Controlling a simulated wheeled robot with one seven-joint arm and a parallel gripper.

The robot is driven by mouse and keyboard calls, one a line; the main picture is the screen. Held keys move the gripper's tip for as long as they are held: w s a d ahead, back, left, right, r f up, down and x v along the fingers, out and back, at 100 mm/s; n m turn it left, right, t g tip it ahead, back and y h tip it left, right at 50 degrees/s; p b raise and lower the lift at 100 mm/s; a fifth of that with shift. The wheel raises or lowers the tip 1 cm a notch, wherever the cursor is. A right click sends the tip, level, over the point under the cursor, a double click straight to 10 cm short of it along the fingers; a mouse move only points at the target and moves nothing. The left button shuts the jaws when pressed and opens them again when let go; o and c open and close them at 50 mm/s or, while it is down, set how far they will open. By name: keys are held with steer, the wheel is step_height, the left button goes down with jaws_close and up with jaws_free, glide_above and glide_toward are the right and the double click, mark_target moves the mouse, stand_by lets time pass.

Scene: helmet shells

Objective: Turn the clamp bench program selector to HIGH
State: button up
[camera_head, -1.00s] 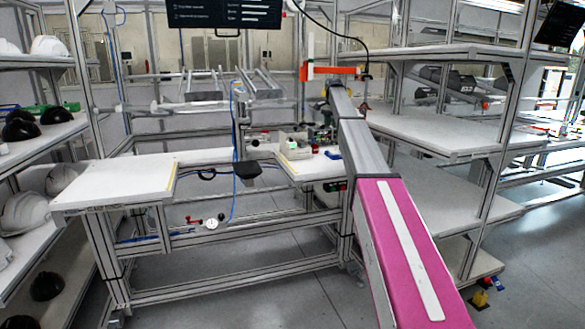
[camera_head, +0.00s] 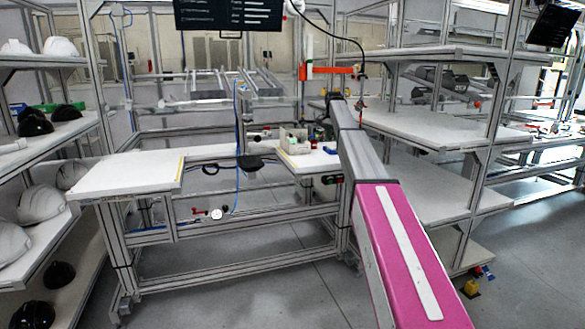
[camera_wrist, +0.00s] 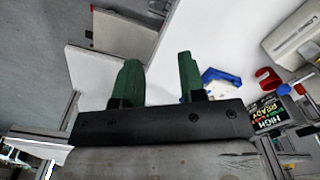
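A black panel (camera_wrist: 270,112) with coloured lettering, including HIGH and READY, shows at the right of the wrist view. It is on the front edge of the white bench, right of my gripper and apart from it. The selector's knob and its setting cannot be made out. My gripper (camera_wrist: 159,80) has two green fingers spread apart with nothing between them. In the head view a small dark box (camera_head: 331,179) hangs under the bench's right front edge. The far end of my arm is small there, and its fingers cannot be made out.
The white bench (camera_head: 130,174) stands ahead. A blue bracket (camera_wrist: 220,76), a red part (camera_wrist: 267,80) and a white housing (camera_wrist: 296,34) are near the panel. Shelves with helmet shells (camera_head: 40,204) stand left; a tall rack (camera_head: 425,128) stands close right of my arm. Open floor lies in front.

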steer(key=s+f+n, duration=0.4)
steer(key=s+f, duration=2)
steer(key=f, duration=0.2)
steer(key=s+f+n, duration=0.1)
steer(key=s+f, duration=0.4)
steer(key=s, duration=0.5)
steer(key=s+f+n, duration=0.1)
steer(key=s+f, duration=0.3)
steer(key=s, duration=0.6)
steer(key=s+f+n, duration=0.2)
steer(key=s+f, duration=0.3)
steer(key=s, duration=0.5)
steer(key=shift+s+f, duration=0.25)
steer(key=shift+f, duration=0.1)
